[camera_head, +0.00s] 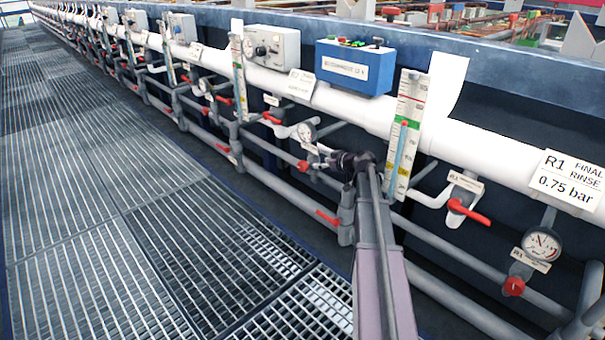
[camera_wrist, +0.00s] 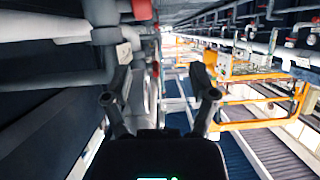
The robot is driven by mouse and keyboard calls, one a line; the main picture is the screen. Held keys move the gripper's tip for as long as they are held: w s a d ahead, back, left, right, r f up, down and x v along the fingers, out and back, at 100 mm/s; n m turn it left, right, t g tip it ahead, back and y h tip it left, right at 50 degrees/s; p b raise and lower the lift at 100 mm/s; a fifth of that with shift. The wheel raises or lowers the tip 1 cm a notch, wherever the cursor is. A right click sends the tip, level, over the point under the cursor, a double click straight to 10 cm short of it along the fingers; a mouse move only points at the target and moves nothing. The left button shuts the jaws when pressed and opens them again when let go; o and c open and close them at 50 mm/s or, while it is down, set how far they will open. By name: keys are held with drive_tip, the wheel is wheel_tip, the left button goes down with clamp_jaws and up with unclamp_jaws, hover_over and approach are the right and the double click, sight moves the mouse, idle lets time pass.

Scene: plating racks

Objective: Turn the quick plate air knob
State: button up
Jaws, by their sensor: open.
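My gripper (camera_wrist: 160,96) is open in the wrist view, its two dark fingers spread with nothing held between them. In the head view my gripper (camera_head: 328,157) is at the end of my arm, in front of the pipes. It appears close to a round gauge (camera_head: 306,132) with a small red knob (camera_head: 303,166) below it. No label I can read says quick plate air, so I cannot tell which knob is the named one. In the wrist view a red part (camera_wrist: 142,10) on a grey pipe is at the top, beyond the left finger; contact is not visible.
A blue control box (camera_head: 354,67) and a grey box (camera_head: 271,46) stand above the white pipe. A red valve lever (camera_head: 468,211) and the R1 gauge (camera_head: 540,243) are at right. Grated walkway (camera_head: 150,200) is open at left. Orange frames (camera_wrist: 250,70) show in the wrist view.

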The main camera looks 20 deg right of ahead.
sight(304, 163)
drive_tip(key=shift+w+d+f+t+b, duration=0.2)
drive_tip(key=shift+d+f+b, duration=0.1)
drive_tip(key=shift+d, duration=0.25)
drive_tip(key=shift+w+d+f+t+b, duration=0.15)
drive_tip(key=shift+d+f+t, duration=0.1)
drive_tip(key=shift+d, duration=0.25)
drive_tip(key=shift+s, duration=0.1)
drive_tip(key=b+x, duration=0.5)
drive_tip(key=x, duration=0.8)
drive_tip(key=shift+w+a+f, duration=0.1)
drive_tip(key=shift+w+f, duration=0.2)
clamp_jaws()
